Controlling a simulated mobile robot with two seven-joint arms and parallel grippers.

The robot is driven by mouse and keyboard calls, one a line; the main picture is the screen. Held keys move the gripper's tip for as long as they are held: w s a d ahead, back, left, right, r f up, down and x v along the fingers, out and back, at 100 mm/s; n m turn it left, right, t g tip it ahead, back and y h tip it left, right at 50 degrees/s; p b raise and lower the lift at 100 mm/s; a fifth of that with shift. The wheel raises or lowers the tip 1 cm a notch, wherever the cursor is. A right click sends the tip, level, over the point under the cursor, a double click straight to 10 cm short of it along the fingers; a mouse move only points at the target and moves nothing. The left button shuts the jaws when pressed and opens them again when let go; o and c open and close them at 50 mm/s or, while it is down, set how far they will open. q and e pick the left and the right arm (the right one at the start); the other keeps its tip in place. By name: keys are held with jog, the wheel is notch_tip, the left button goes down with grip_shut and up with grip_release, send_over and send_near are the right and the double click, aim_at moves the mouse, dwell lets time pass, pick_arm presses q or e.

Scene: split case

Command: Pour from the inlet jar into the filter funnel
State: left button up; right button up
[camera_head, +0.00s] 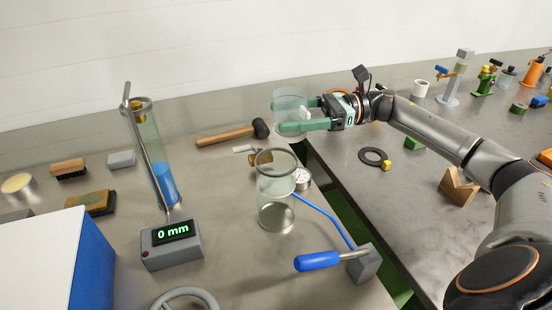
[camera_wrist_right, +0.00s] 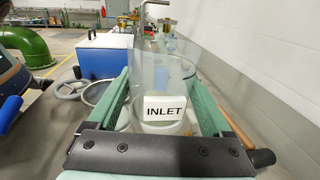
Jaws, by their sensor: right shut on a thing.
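The inlet jar (camera_head: 290,97) is clear glass; its white INLET label shows in the right wrist view (camera_wrist_right: 165,110). My right gripper (camera_head: 300,117) is shut on it, with green fingers on either side. The jar looks upright, raised above the bench near the back edge. Its contents are hard to make out. An open glass vessel with a dark rim (camera_head: 276,198), apparently the filter funnel, stands nearer me, below and left of the gripper. A grey metal disc shows in its bottom. The jar is apart from it. My left gripper is not in view.
A tall glass tube with blue liquid (camera_head: 165,185) stands left, beside a box reading 0 mm (camera_head: 172,245). A mallet (camera_head: 232,132) lies behind. A round gauge (camera_head: 302,179) and a blue-handled valve (camera_head: 340,261) sit near the vessel. A gap separates the two benches.

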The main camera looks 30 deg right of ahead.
aim_at(299, 116)
jog(key=s+d+f+n+g+y, duration=0.1)
jog(key=s+d+f+n+g, duration=0.1)
jog(key=s+f+g, duration=0.2)
jog(key=shift+s+d+f+n, duration=0.25)
jog(key=shift+s+n, duration=0.15)
jog(key=shift+s, duration=0.45)
jog(key=shift+r, duration=0.1)
jog(key=shift+a+r+n+g+h, duration=0.15)
jog(key=shift+a+r+h, duration=0.6)
jog(key=shift+r+h, duration=0.5)
jog(key=shift+a+r+n+g+h, duration=0.1)
jog(key=shift+a+r+g+h, duration=0.1)
jog(key=shift+a+r+h, duration=0.85)
jog(key=shift+a+r+n+g+h, duration=0.15)
jog(key=shift+a+r+h, duration=0.35)
jog(key=shift+r+h, duration=0.95)
jog(key=shift+a+f+h, duration=0.1)
jog(key=shift+f+h, duration=0.55)
jog(key=shift+h, duration=0.7)
jog(key=shift+a+f+h, duration=0.1)
jog(key=shift+f+h, duration=0.25)
jog(key=shift+h, duration=0.5)
jog(key=shift+f+h, duration=0.3)
jog(key=shift+h, duration=0.55)
